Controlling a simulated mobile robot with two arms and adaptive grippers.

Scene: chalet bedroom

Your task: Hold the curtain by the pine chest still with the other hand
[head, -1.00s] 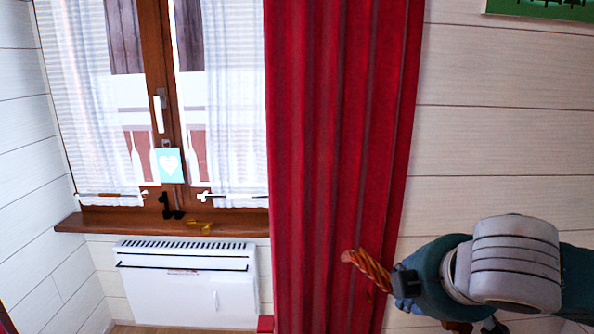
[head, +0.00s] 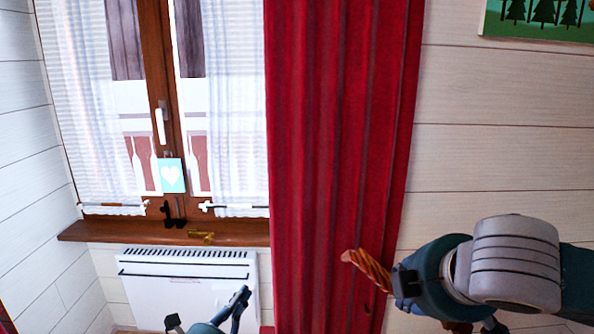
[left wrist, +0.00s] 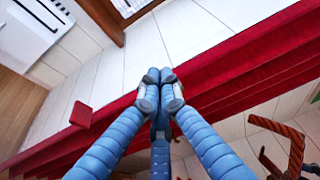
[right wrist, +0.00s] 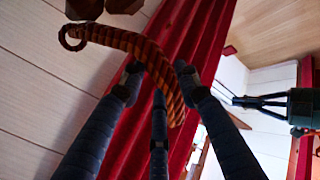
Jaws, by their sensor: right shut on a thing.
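The red curtain (head: 335,150) hangs in long folds beside the window; it also shows in the left wrist view (left wrist: 240,80) and the right wrist view (right wrist: 190,40). My right gripper (head: 385,275) is shut on an orange-brown twisted rope (head: 366,268) in front of the curtain's right part. The rope curves between its fingers in the right wrist view (right wrist: 130,42) and ends in a loop. My left gripper (head: 238,298) is low in the head view, just left of the curtain's edge. Its fingertips meet in the left wrist view (left wrist: 159,80), with no held object visible. No pine chest is recognisable.
A wooden window sill (head: 120,231) carries a gold-coloured item (head: 201,236) and a small black item (head: 173,213). A white heater (head: 190,285) is below it. A picture (head: 540,20) hangs on the white plank wall at the upper right.

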